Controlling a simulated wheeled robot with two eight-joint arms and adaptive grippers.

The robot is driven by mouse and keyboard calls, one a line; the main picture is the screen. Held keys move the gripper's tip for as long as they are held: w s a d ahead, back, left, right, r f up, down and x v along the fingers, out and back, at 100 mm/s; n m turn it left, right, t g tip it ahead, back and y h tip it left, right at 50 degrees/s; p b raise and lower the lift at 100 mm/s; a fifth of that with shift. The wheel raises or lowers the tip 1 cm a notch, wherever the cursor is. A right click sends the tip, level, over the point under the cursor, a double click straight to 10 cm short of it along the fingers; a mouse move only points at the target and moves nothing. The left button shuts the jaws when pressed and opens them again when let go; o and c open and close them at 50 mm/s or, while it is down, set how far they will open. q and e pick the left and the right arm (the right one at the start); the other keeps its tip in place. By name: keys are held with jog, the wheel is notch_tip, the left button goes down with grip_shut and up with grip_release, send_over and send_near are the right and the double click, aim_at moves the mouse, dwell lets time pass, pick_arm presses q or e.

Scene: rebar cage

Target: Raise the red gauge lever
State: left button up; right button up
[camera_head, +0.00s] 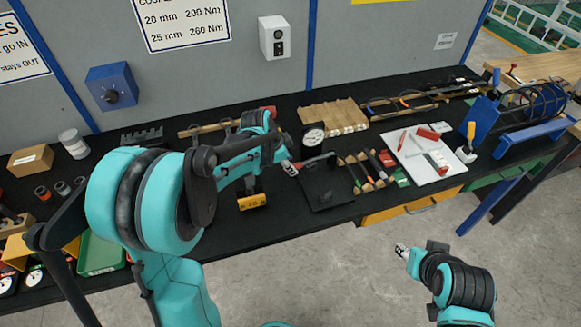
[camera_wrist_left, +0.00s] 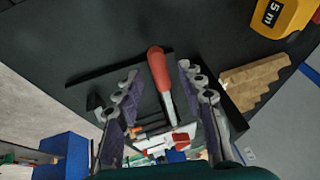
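The red gauge lever (camera_wrist_left: 158,75) shows in the left wrist view as a red handle on a metal shank. It lies between the two spread fingers of my left gripper (camera_wrist_left: 158,95), with gaps on both sides. In the head view my left gripper (camera_head: 289,168) is beside the black gauge stand (camera_head: 325,186), just left of and below the round dial gauge (camera_head: 313,138). The handle is hard to make out there, near the fingertips. My right gripper (camera_head: 402,250) is over the floor in front of the bench, away from the gauge; its fingers are too small to judge.
A yellow tape measure (camera_head: 252,201) lies left of the stand, near the front edge. Several markers and tools (camera_head: 368,170) lie right of it, then a white board (camera_head: 425,156). A wooden block (camera_head: 333,116) is behind. The floor in front is clear.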

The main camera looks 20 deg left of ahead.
pick_arm(q)
jog(key=shift+x, duration=0.9)
jog(key=shift+s, duration=0.1)
grip_shut()
jog(key=shift+r, duration=0.15)
